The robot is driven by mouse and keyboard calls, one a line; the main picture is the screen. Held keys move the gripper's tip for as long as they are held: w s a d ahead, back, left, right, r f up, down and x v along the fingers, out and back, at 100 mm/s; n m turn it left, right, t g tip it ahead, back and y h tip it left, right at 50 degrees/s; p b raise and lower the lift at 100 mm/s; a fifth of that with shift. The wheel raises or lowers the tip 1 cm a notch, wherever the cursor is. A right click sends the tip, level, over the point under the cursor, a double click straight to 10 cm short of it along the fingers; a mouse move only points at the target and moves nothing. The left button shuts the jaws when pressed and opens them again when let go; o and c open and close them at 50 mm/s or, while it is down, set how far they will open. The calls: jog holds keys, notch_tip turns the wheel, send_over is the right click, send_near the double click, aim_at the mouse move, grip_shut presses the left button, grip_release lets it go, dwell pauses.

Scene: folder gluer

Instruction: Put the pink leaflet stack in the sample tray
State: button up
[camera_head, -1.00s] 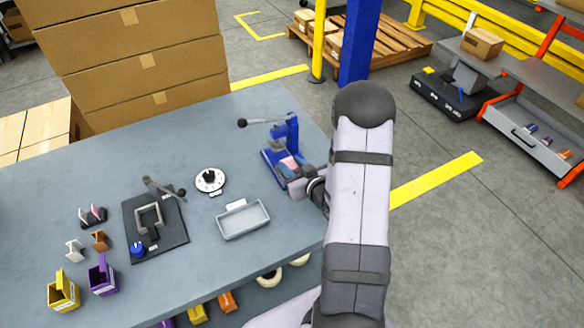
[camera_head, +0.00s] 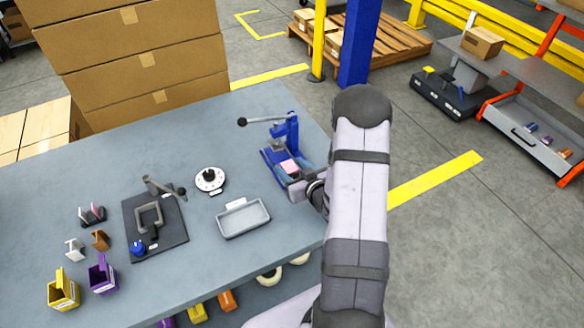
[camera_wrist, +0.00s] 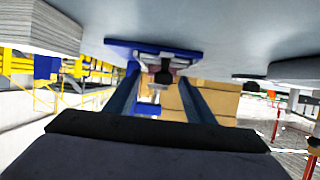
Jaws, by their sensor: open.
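The pink leaflet stack (camera_head: 289,167) lies on the base of the blue lever press (camera_head: 291,132), near the table's right side. My gripper (camera_head: 297,187) is beside the press, just in front of the stack and partly hidden by my arm. The wrist view shows its two fingers apart with a gap between them (camera_wrist: 160,88), and the blue press base (camera_wrist: 150,47) beyond. I cannot make out the stack in the wrist view. The sample tray seems to be the empty grey rectangular tray (camera_head: 262,221) with a white label, left of my gripper.
Large cardboard boxes (camera_head: 145,70) stand behind the table. Bare table lies between press and tray.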

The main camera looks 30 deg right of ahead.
jog(key=shift+r, duration=0.1)
jog(key=shift+b+v, duration=1)
jog(key=shift+v, duration=2.6)
jog(key=shift+a+f+g, duration=0.25)
jog(key=shift+f+g, duration=0.2)
jog(key=shift+g, duration=0.15)
jog(key=shift+s+a+f+n+g+h, duration=0.1)
jog(key=shift+a+f+n+g+h, duration=0.35)
jog(key=shift+g, duration=0.45)
jog(key=s+a+g, duration=0.2)
jog(key=s+g, duration=0.1)
jog(key=s+a+g, duration=0.2)
jog(key=shift+s+r+m+h, duration=0.15)
jog(key=shift+s+m+h, duration=0.05)
jog(key=shift+m+h, duration=0.05)
jog(key=s+a+r+g+y, duration=0.1)
jog(key=s+a+r+g, duration=0.3)
jog(key=s+a, duration=0.5)
jog(key=shift+s+g, duration=0.6)
jog(key=shift+s, duration=0.5)
jog(key=shift+s+a+r, duration=0.2)
jog(key=shift+s+a, duration=0.1)
jog(key=shift+s, duration=0.2)
jog(key=shift+c, duration=0.7)
